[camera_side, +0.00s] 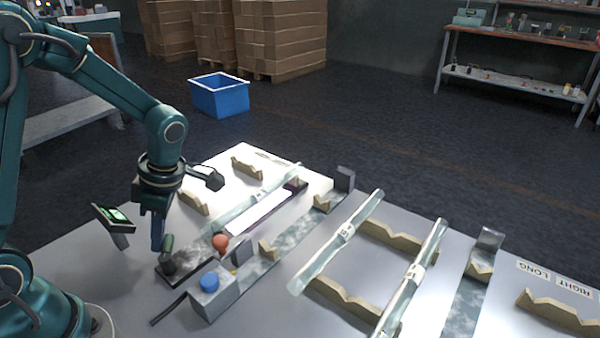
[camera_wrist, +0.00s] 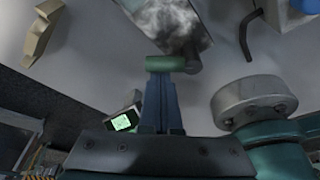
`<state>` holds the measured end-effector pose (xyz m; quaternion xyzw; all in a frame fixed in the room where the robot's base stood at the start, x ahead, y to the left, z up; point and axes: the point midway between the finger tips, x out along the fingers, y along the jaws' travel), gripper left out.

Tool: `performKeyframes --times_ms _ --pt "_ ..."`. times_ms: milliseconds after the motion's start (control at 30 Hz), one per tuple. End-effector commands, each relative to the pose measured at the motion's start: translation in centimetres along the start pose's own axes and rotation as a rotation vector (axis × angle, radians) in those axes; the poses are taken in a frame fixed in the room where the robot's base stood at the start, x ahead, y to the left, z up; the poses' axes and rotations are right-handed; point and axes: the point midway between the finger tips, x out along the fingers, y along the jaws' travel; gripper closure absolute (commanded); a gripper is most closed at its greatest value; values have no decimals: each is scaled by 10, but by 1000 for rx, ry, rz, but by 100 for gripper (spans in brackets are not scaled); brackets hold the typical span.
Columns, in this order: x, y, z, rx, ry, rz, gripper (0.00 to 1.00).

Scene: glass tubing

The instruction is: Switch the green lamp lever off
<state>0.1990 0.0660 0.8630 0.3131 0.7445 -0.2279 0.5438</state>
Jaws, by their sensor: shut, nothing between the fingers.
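The green lever (camera_side: 168,244) stands on a dark plate at the near left of the table, beside an orange-red knob (camera_side: 220,242). In the wrist view, its green handle (camera_wrist: 165,63) lies crosswise just beyond my fingertips, joined to a dark pivot (camera_wrist: 191,58). My gripper (camera_side: 157,246) points down with its fingers together and empty, just left of the lever. In the wrist view, my gripper (camera_wrist: 163,82) overlaps the handle's near edge; I cannot tell whether they touch. A long panel (camera_side: 259,212) behind the lever glows bright white.
A grey box with a blue button (camera_side: 209,282) stands right of the lever. Glass tubes (camera_side: 335,243) rest on notched tan supports (camera_side: 343,301) to the right. A small green-lit screen (camera_side: 113,214) stands left of my gripper. Bare table lies at the front left.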

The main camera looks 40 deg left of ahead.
Motion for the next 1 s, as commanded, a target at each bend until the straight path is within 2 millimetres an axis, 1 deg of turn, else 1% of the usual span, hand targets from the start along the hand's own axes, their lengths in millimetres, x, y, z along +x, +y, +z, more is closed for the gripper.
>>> performKeyframes --times_ms 400,700,833,1000 --pt "-5 3 14 379 0 122 100" --pt "-8 3 23 608 0 195 100" --pt "-8 2 25 676 0 216 100" --pt "-9 1 28 668 0 214 100"
